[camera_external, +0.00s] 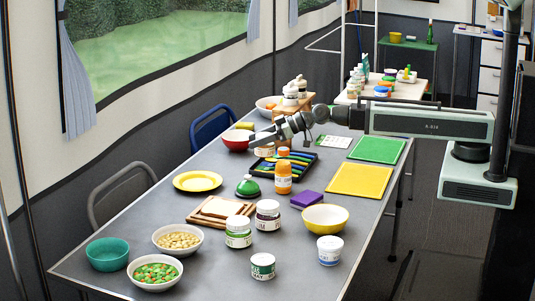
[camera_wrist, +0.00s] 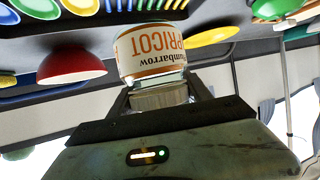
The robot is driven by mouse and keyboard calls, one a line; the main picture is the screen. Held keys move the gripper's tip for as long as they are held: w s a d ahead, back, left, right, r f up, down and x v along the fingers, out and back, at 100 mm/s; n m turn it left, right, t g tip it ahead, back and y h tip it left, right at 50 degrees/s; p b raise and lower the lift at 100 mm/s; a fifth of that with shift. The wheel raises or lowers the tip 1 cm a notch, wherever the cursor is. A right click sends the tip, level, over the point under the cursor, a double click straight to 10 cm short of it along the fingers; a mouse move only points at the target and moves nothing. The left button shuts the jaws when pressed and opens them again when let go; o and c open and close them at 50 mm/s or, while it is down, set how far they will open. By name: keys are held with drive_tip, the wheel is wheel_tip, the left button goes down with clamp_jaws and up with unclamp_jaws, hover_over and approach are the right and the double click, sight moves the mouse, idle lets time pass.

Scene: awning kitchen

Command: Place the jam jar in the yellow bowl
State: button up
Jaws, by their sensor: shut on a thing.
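The apricot jam jar (camera_wrist: 150,48) has a white and orange label and shows upside down in the wrist view. My gripper (camera_wrist: 160,95) is shut on it, with a finger on each side. In the external view my gripper (camera_external: 256,140) is over the far middle of the table, near the red bowl; the jar (camera_external: 264,151) is partly hidden below it. I cannot tell whether the jar touches the table. The yellow bowl (camera_external: 325,226), yellow outside and pale inside, stands empty near the table's right edge, nearer the camera than my gripper.
A tray of coloured sticks (camera_external: 298,168), an orange bottle (camera_external: 283,180), a green-domed object (camera_external: 248,187) and a purple block (camera_external: 306,199) lie between gripper and bowl. Jars (camera_external: 238,232) stand left of the bowl. The red bowl (camera_external: 237,141) is close to my gripper.

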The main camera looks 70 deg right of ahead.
drive_tip(key=s+a+r+n+g+y+p, duration=0.2)
drive_tip(key=s+a+r+n+y+p, duration=0.15)
drive_tip(key=a+r+p, duration=0.35)
drive_tip(key=s+a+r+n+g+y+p, duration=0.2)
drive_tip(key=s+a+r+p, duration=0.35)
drive_tip(key=a, duration=0.35)
drive_tip(key=s+a+f+n+g+y+b, duration=0.1)
drive_tip(key=s+a+n+g+b, duration=0.1)
drive_tip(key=s+a+n+g, duration=0.9)
drive_tip(key=s+a+f+n+g+y+b, duration=0.1)
drive_tip(key=s+a+f+n+g, duration=0.15)
drive_tip(key=s+a, duration=0.9)
drive_tip(key=s+d+f+m+b, duration=0.1)
drive_tip(key=s+d+f+b, duration=0.3)
drive_tip(key=f+b, duration=0.4)
drive_tip(key=shift+s+d+f+b, duration=0.25)
drive_tip(key=shift+b, duration=0.45)
drive_tip(key=shift+f, duration=0.1)
drive_tip(key=o, duration=1.7)
